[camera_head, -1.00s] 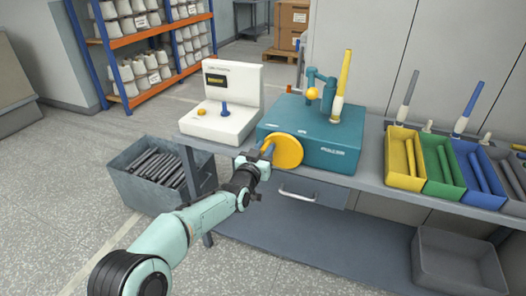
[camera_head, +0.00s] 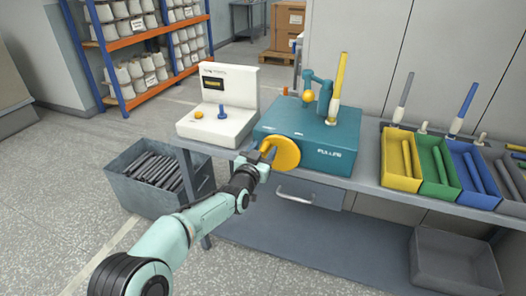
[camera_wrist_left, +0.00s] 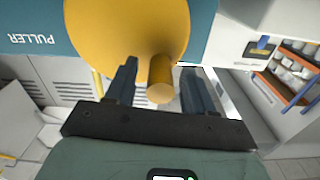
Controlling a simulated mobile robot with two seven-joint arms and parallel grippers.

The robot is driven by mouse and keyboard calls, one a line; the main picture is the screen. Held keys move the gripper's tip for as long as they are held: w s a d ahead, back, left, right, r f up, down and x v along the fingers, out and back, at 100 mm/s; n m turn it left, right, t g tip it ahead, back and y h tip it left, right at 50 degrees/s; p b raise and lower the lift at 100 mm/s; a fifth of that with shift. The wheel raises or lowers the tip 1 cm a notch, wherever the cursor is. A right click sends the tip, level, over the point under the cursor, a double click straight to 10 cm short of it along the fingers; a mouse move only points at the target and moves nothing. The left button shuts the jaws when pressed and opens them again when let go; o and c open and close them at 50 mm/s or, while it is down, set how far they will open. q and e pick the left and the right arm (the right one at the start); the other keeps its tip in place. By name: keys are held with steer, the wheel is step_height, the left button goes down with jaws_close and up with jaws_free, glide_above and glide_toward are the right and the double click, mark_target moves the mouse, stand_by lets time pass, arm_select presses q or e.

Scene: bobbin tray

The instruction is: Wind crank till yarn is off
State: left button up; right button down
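The teal puller box (camera_head: 310,137) stands on the bench with a yellow crank wheel (camera_head: 286,153) on its front. The crank's handle (camera_wrist_left: 160,80) sticks out toward my left gripper (camera_wrist_left: 160,92). In the left wrist view the two fingers are on either side of the handle, apart, with a narrow gap on each side. In the head view my left gripper (camera_head: 261,160) is in front of the wheel. A bobbin (camera_head: 337,88) with yellow yarn stands upright on the puller, beside a teal arm (camera_head: 322,86) and a yellow ball (camera_head: 308,96). My right gripper is not in view.
A white device (camera_head: 217,123) with a display stands left of the puller. Yellow, green, blue and grey trays (camera_head: 402,181) line the bench at right. A grey bin (camera_head: 125,180) of dark rods stands on the floor at left. An empty grey crate (camera_head: 455,280) is below the bench.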

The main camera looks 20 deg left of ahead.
arm_select(q)
steer(key=s+p, duration=0.1)
steer(key=s, duration=1.2)
steer(key=shift+s+a, duration=0.25)
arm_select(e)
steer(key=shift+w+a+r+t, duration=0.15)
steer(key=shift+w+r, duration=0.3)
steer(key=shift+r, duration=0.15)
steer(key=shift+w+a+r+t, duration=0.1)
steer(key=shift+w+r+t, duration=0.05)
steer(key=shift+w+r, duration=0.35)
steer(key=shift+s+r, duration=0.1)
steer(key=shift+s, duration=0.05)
